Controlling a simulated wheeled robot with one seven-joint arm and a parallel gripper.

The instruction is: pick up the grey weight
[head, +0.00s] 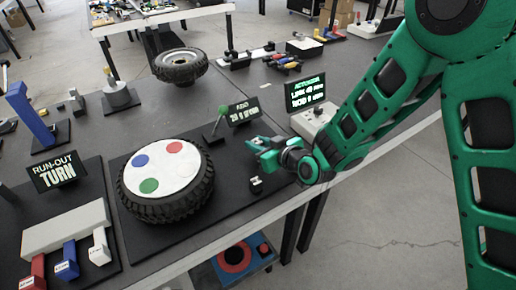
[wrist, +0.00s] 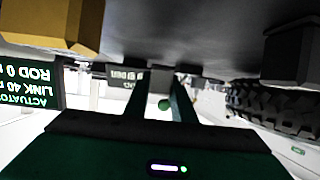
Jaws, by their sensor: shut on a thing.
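My gripper (head: 259,147) is low over the right end of the black mat, right of the tyre, in the head view. In the wrist view its two fingers (wrist: 158,92) are shut on a small grey block, which I take to be the grey weight (wrist: 160,77). The weight is hard to make out in the head view, and I cannot tell whether it touches the surface. A gold block (wrist: 50,25) and a dark block (wrist: 292,45) stand on either side in the wrist view.
A tyre (head: 150,208) with red, blue and green discs lies left of my gripper. A green ball on a stick (head: 219,112) and a small readout sign (head: 243,112) stand behind it. A lit actuator sign (head: 305,92) and grey box (head: 313,120) are at right.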

